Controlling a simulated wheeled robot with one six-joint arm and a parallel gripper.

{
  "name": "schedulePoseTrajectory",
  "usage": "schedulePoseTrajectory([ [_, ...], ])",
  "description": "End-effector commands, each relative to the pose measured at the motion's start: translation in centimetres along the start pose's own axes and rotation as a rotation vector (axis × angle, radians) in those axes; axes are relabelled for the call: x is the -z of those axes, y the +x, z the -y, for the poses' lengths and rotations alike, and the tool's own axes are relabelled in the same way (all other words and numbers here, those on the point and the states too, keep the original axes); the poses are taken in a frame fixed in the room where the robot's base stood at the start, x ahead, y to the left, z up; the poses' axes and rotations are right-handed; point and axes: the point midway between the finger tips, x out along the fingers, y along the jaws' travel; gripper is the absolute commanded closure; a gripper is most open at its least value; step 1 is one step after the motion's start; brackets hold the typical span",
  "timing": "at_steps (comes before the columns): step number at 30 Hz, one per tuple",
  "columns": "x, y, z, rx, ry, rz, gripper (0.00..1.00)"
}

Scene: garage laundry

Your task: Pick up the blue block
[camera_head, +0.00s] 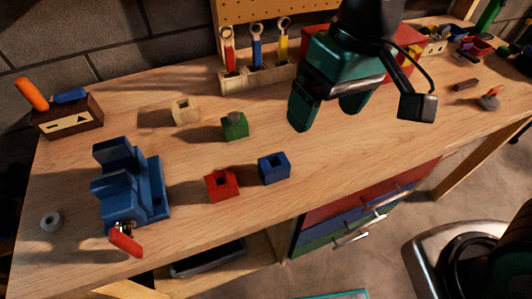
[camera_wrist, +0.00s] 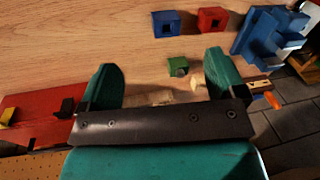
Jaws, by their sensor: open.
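The blue block (camera_head: 274,168) has a square hole and sits on the wooden workbench near its front edge, just right of the red block (camera_head: 222,184). In the wrist view the blue block (camera_wrist: 166,24) is at the top, beyond my fingertips and left of the red block (camera_wrist: 212,19). My gripper (camera_head: 326,112) is green, open and empty, held above the bench, behind and to the right of the blue block. Its two fingers also show spread apart in the wrist view (camera_wrist: 160,72).
A green block (camera_head: 235,126) and a pale wooden block (camera_head: 186,110) sit farther back. A blue vise (camera_head: 130,190) stands at left. A tool rack (camera_head: 256,76) with wrenches stands at the back. The bench right of the blue block is clear.

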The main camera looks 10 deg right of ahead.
Motion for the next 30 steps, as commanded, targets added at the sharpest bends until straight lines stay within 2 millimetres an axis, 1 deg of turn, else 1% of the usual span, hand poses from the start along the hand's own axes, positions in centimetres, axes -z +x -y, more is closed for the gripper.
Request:
schedulePoseTrajectory([
  [1,1.6,-0.1,1.1,-0.04,0.026,0.026,0.11],
  [3,3.4,0.5,2.1,-0.092,0.075,0.039,0.11],
  [6,5.1,1.4,3.3,-0.149,0.129,0.043,0.11],
  [9,5.8,2.3,3.8,-0.178,0.156,0.044,0.11],
  [11,5.8,3.2,3.7,-0.185,0.163,0.045,0.11],
  [14,5.7,5.2,3.3,-0.186,0.165,0.047,0.11],
  [21,5.4,10.6,2.3,-0.185,0.164,0.047,0.11],
  [24,5.3,12.3,2.0,-0.184,0.163,0.045,0.11],
  [27,5.3,13.5,1.8,-0.183,0.163,0.043,0.11],
  [30,5.3,14.1,1.7,-0.182,0.163,0.041,0.11],
])
